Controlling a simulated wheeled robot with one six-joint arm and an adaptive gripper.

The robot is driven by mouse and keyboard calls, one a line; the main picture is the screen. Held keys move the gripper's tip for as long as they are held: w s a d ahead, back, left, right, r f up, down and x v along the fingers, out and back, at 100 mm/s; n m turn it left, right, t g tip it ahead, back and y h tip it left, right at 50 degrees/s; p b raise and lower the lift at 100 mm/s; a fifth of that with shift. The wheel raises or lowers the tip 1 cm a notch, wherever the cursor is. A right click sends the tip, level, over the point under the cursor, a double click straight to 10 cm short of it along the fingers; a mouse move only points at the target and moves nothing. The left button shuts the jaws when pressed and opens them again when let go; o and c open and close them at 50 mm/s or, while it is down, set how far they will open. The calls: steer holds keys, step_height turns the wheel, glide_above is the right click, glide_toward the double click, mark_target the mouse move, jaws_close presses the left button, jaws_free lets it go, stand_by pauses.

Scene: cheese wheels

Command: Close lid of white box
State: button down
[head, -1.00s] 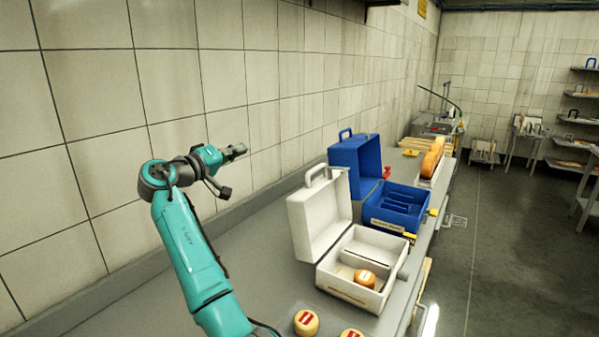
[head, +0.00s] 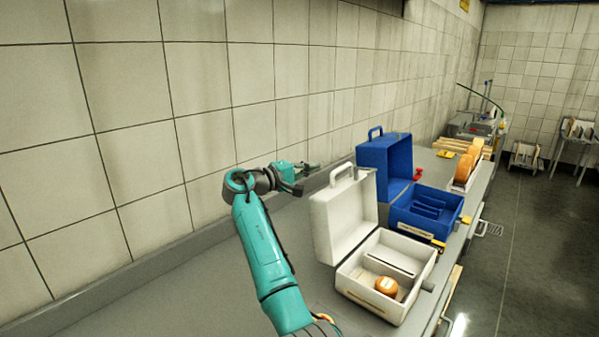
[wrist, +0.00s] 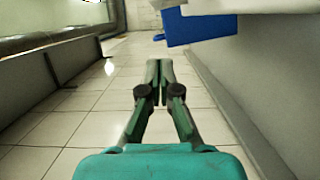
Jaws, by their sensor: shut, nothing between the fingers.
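The white box (head: 384,309) stands on the counter in the head view, with a small orange cheese wheel (head: 387,286) inside. Its lid (head: 344,220) is open and stands upright at the box's left side, with a handle on top. My gripper (head: 316,167) is left of and behind the lid, at about the height of the lid's handle, apart from it. In the wrist view my gripper's fingers (wrist: 158,66) are together with nothing between them.
A blue box (head: 425,214) with its lid (head: 386,167) open stands behind the white box. Several orange cheese wheels (head: 466,165) stand farther along the counter. The tiled wall runs along the left. The counter (head: 180,285) is clear on the left.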

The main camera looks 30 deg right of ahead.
steer(key=shift+s+d, duration=1.65)
steer(key=shift+s, duration=0.1)
